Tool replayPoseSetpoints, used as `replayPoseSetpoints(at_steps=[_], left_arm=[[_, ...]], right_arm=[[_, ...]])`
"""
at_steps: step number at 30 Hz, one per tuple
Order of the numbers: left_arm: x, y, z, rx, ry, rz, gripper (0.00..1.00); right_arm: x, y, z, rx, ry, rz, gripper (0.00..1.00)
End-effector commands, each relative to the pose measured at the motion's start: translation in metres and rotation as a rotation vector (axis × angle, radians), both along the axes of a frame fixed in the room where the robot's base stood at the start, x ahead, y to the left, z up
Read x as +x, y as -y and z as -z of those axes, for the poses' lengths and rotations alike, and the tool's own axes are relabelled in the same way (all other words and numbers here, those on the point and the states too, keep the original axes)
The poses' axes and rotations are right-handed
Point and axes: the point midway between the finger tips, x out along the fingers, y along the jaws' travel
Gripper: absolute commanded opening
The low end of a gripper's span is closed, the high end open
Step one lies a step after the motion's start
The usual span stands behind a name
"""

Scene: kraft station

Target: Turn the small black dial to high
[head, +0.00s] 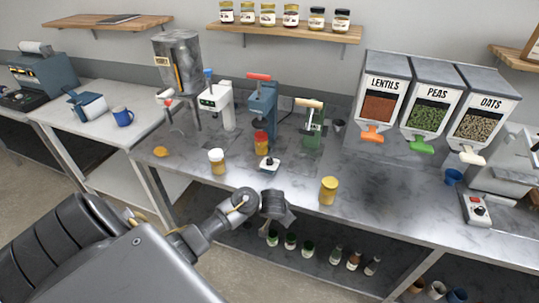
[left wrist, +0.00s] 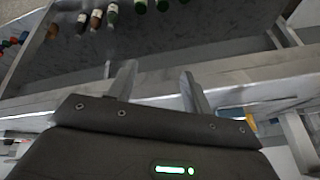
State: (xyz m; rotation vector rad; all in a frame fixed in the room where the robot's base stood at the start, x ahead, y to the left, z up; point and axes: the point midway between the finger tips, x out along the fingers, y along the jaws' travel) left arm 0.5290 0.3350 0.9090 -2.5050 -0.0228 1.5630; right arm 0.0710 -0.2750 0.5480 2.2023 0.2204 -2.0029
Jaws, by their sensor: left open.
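A small light control box (head: 476,209) sits at the right front of the steel counter, by the grey machine. It bears a small black dial (head: 480,211) and a red part above it. Which way the dial points is too small to tell. My left gripper (head: 280,218) is at the counter's front edge, left of the middle and far from the box. In the left wrist view my left gripper (left wrist: 158,85) shows two fingers apart with nothing between them. My right gripper is in neither view.
Pumps and dispensers stand behind. A blue cup (head: 453,177) is near the box. Bottles (head: 290,241) stand on the lower shelf. The counter between yellow jar and box is clear.

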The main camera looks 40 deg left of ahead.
Motion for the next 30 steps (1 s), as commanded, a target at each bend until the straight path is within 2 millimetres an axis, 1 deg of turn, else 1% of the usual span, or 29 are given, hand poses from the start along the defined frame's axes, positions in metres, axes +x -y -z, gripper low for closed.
replayPoseSetpoints(at_steps=[1,5,8,11,12,15,18,21,23,27,30], left_arm=[[0.014,-0.010,-0.014,0.012,0.011,-0.013,0.50],[0.044,-0.036,-0.036,0.016,0.024,-0.060,0.50],[0.066,-0.059,-0.053,0.006,0.027,-0.105,0.50],[0.089,-0.089,-0.075,-0.020,0.020,-0.172,0.50],[0.097,-0.103,-0.086,-0.034,0.015,-0.204,0.50],[0.112,-0.135,-0.116,-0.082,0.000,-0.293,0.50],[0.117,-0.157,-0.138,-0.128,-0.018,-0.363,0.50],[0.118,-0.169,-0.152,-0.159,-0.029,-0.407,0.50],[0.118,-0.172,-0.156,-0.170,-0.033,-0.422,0.50],[0.117,-0.174,-0.157,-0.176,-0.036,-0.429,0.50],[0.119,-0.174,-0.152,-0.177,-0.037,-0.429,0.50]], right_arm=[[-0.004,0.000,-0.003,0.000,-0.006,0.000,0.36],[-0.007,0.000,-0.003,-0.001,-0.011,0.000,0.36],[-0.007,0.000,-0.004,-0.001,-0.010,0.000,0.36],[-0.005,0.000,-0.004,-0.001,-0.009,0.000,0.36],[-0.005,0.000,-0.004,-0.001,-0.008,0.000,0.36],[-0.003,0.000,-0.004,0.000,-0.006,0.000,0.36],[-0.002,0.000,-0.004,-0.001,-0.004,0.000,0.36],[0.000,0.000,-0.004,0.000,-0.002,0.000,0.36],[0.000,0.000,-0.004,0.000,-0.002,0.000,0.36],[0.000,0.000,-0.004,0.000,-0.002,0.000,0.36],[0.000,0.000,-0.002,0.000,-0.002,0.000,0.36]])
